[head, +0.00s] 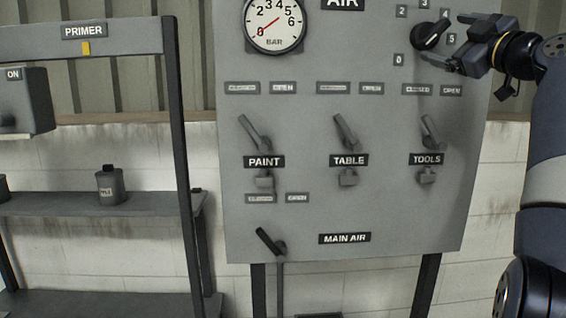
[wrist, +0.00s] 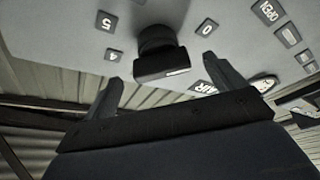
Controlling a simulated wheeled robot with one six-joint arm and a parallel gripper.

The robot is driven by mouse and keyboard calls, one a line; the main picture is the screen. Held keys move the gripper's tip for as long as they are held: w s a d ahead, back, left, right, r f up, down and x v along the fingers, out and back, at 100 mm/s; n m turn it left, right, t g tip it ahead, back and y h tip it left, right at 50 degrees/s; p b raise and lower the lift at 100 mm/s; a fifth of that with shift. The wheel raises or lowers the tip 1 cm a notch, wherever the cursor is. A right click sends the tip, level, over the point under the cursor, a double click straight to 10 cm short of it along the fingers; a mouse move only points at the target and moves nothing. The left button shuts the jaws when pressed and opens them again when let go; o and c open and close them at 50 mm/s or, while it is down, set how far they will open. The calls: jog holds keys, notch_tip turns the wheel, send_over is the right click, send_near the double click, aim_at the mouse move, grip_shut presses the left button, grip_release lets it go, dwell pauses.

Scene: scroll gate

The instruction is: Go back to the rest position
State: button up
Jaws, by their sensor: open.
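My gripper (head: 452,40) is at the upper right of the grey air panel (head: 300,215), with its jaws open. It is close to the black rotary knob (head: 431,36), which has number plates around it. In the wrist view the knob (wrist: 160,55) shows ahead, between the two spread fingertips (wrist: 160,72) and apart from both. Nothing is held. My arm comes in from the right edge of the head view.
The panel carries a gauge (head: 274,24) with its red needle low, and three lever valves: PAINT (head: 254,131), TABLE (head: 345,131) and TOOLS (head: 431,131). A MAIN AIR lever (head: 268,241) is below. A shelf (head: 130,205) with a can (head: 110,185) stands left.

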aim_at(439, 37)
jog(key=p+x, duration=0.1)
jog(key=x, duration=0.2)
jog(key=shift+r, duration=0.1)
jog(key=shift+w+a, duration=0.1)
jog(key=shift+w, duration=0.15)
jog(key=shift+s, duration=0.15)
